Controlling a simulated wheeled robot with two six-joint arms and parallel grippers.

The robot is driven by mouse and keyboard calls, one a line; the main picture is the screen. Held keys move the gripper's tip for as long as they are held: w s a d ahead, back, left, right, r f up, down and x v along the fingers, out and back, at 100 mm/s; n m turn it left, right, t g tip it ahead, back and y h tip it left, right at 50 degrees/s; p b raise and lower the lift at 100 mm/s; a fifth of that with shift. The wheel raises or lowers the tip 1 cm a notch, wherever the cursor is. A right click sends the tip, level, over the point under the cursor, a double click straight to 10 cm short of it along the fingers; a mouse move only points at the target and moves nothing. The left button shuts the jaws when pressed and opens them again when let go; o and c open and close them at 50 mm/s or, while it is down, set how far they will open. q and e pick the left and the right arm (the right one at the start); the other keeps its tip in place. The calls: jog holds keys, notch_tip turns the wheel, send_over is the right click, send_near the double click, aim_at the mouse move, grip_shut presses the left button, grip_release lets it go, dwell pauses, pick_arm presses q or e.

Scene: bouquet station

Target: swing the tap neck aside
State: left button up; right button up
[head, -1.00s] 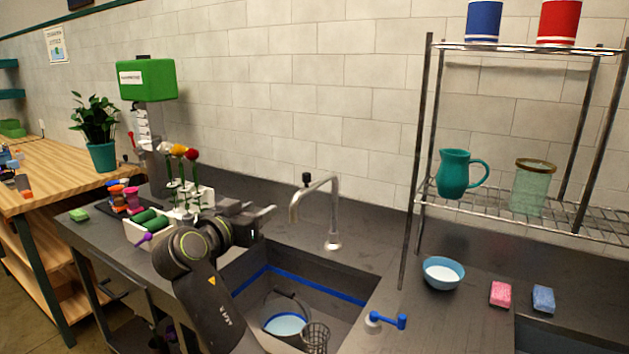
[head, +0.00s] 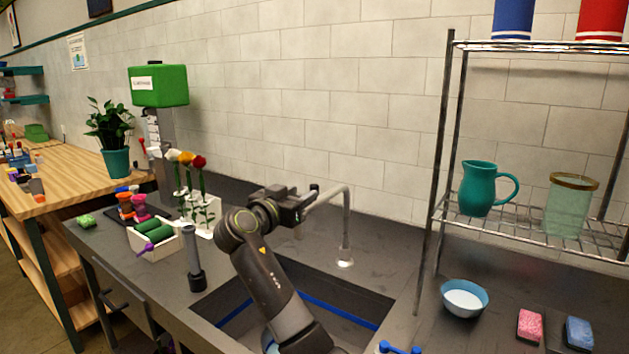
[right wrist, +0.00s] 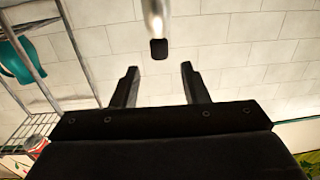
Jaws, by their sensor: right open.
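The silver tap neck (head: 347,222) rises from the counter behind the sink and bends over to the left. My right gripper (head: 308,196) is at the bent, outlet end of the neck in the head view. In the right wrist view the tap neck (right wrist: 154,15) comes in from the top, with a dark tip. The open right gripper (right wrist: 160,74) has one finger on each side below this tip, with nothing between the fingers. Whether a finger touches the neck cannot be told. My left gripper is not in view.
My right arm covers much of the sink (head: 342,312). A wire shelf (head: 470,222) with a teal jug (head: 480,188) stands to the right. A blue bowl (head: 464,298) is on the counter below. A flower stand (head: 203,216) and a dark upright cylinder (head: 194,264) are to the left.

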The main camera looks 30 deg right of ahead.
aim_at(312, 187)
jog(key=p+x, duration=0.1)
jog(key=x, duration=0.5)
jog(key=shift+r, duration=0.1)
jog(key=shift+w+d+p, duration=0.2)
jog(key=shift+d+p, duration=0.1)
jog(key=shift+d, duration=0.05)
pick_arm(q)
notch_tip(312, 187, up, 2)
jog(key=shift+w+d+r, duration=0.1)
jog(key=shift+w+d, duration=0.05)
pick_arm(e)
grip_shut()
